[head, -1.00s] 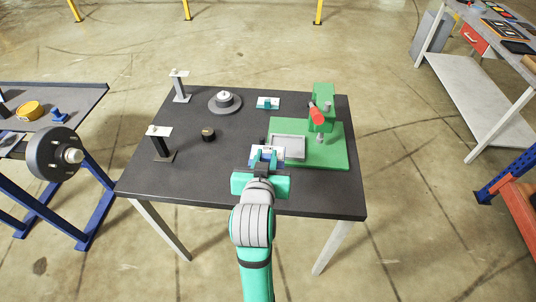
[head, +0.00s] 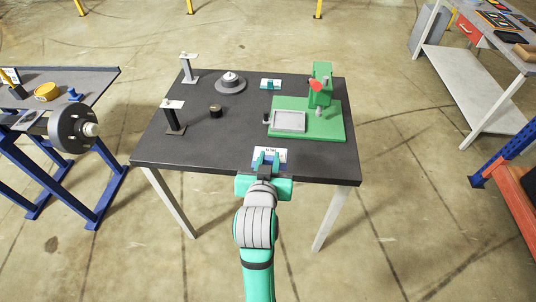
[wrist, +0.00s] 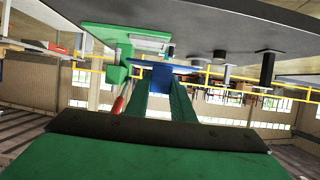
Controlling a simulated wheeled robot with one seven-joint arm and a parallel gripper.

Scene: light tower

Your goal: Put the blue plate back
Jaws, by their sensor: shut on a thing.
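The blue plate (head: 283,157), with a white face on top, is in my gripper (head: 268,158) at the near edge of the dark table. In the wrist view, which looks upside down, the blue plate (wrist: 178,69) sits at the tips of the two green fingers (wrist: 166,84). The fingers are shut on it and hide part of it. The plate appears clear of the green press (head: 321,115) and its grey tray (head: 289,121), which lie beyond it. I cannot tell its exact height over the table (head: 215,148).
A teal-and-white plate (head: 270,84) lies at the back of the table. A grey round stand (head: 230,83), a small black cylinder (head: 215,111) and two posts (head: 174,118) (head: 188,70) stand left. A blue-legged bench (head: 60,80) is left, a grey workbench (head: 475,80) right.

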